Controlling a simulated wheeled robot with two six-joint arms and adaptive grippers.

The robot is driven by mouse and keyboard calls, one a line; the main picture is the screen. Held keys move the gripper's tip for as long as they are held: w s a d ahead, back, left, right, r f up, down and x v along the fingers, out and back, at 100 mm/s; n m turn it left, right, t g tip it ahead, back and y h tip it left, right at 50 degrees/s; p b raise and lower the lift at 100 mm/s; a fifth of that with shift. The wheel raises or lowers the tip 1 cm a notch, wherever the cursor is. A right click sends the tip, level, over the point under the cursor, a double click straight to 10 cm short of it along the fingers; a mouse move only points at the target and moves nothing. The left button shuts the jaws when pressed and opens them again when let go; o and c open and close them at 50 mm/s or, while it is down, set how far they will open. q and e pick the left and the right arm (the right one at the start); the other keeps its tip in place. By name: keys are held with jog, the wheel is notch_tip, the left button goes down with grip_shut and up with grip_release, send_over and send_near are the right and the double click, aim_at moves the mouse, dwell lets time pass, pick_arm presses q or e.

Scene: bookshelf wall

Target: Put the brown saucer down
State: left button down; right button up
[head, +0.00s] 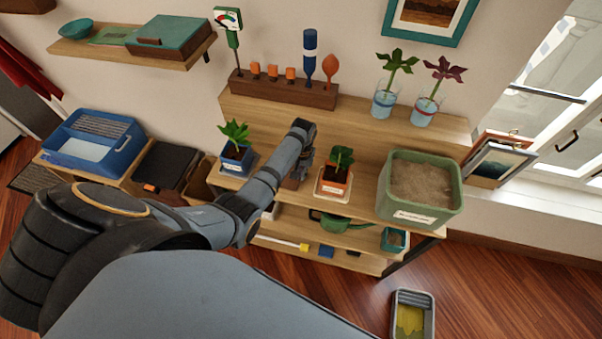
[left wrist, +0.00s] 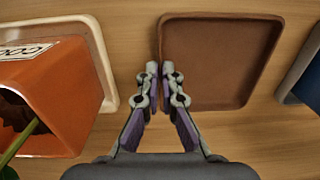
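The brown saucer (left wrist: 215,62) is square with a raised rim and is empty. In the left wrist view my left gripper (left wrist: 160,88) has its fingers close together on either side of the saucer's near-left rim, shut on it. The saucer looks level over the wooden shelf top; whether it touches the wood I cannot tell. In the head view a small part of the saucer (head: 290,184) shows beneath my left gripper (head: 302,168), between the blue and orange pots. My right gripper is not in view.
The orange pot (head: 335,180) on its cream saucer (left wrist: 104,75) stands close on one side. A green sand planter (head: 420,207) and a wooden rack (head: 285,93) also occupy the shelf (head: 350,122).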

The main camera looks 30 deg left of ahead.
pick_arm(q)
jog(key=c, duration=2)
grip_release()
jog(key=shift+f, duration=0.15)
jog(key=o, duration=0.5)
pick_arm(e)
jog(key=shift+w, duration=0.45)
pick_arm(q)
jog(key=shift+r, duration=0.25)
jog(key=r, duration=1.2)
jog(key=shift+d+b, duration=0.2)
jog(key=shift+b, duration=0.15)
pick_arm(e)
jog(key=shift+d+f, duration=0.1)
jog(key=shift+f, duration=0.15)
